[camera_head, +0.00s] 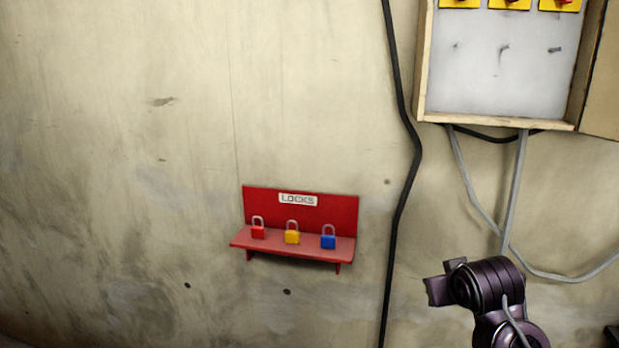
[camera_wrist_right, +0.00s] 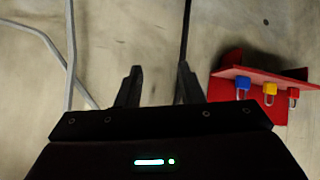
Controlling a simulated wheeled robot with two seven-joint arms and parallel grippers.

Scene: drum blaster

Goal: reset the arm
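My right arm (camera_head: 490,285) shows dark at the lower right of the head view, in front of the wall and below the electrical box. In the right wrist view my right gripper (camera_wrist_right: 160,70) has its two dark fingers apart, with nothing between them but bare wall and a black cable behind. My left gripper is in neither view.
A red lock shelf (camera_head: 345,248) on the wall holds red (camera_head: 258,232), yellow (camera_head: 292,237) and blue (camera_head: 328,242) padlocks. An open electrical box (camera_head: 495,75) with yellow-backed switches (camera_head: 509,4) is at upper right. A black cable (camera_head: 408,130) and grey cables (camera_head: 516,180) run down the wall.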

